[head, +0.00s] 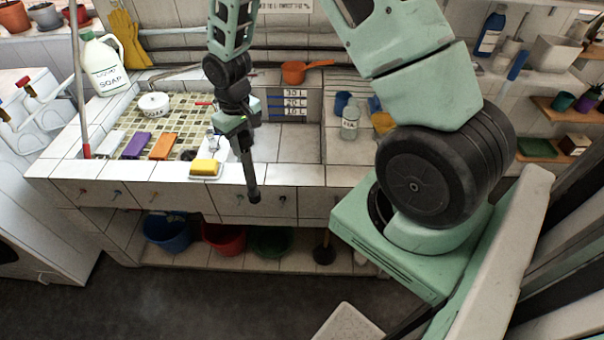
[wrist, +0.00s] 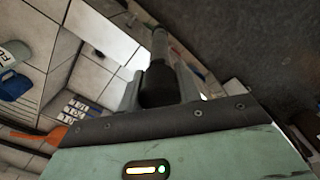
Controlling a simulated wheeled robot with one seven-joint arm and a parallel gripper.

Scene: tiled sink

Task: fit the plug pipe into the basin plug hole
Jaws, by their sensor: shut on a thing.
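My gripper (head: 241,146) hangs in front of the tiled sink and is shut on the plug pipe (head: 250,182), a dark slim tube pointing down, slightly tilted. The pipe's lower end shows against the front drawers of the counter. In the wrist view the plug pipe (wrist: 159,48) has a thick black part between the two fingers (wrist: 158,88) and a thinner grey end beyond. The basin (head: 290,146), with pale tiled walls, lies behind and right of the gripper. I cannot make out the plug hole in either view.
A yellow sponge on a dish (head: 205,168) sits on the front ledge, close left of the gripper. An orange scoop (head: 305,70) lies behind the basin, and a glass bottle (head: 350,122) stands right of it. Several coloured basins, including a red one (head: 224,237), sit on the shelf below.

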